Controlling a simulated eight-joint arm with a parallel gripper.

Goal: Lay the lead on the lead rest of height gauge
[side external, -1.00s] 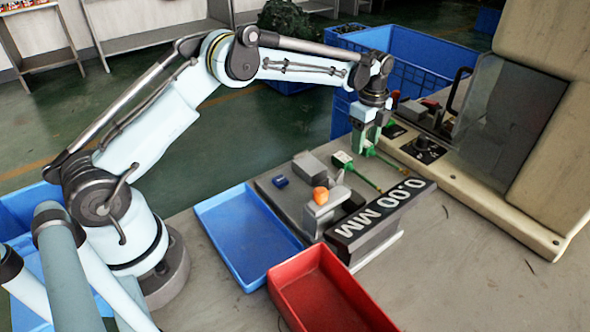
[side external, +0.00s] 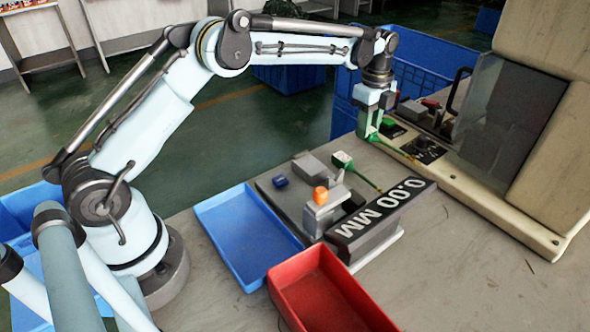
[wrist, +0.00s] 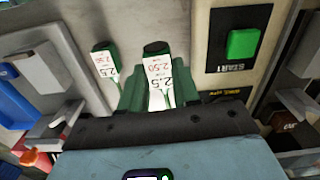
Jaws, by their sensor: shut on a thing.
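My gripper (side external: 367,130) is shut on a green lead (side external: 377,138) and holds it to the right of the height gauge (side external: 385,214), near the machine's base. The lead's thin end points right and down. In the wrist view, the held lead (wrist: 158,68) sits between the green fingers with a white tag reading 2.50. The height gauge has a grey base and a sign reading 0.00 MM. A second green lead (side external: 343,160) lies at the gauge's far edge, its thin end toward the sign; its tagged head also shows in the wrist view (wrist: 105,60). I cannot single out the lead rest.
A cream machine (side external: 480,185) with a clear guard and a green START button (wrist: 243,44) stands at right. A blue tray (side external: 245,225) and a red tray (side external: 320,290) sit in front and left of the gauge. An orange knob (side external: 320,195) stands on the gauge.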

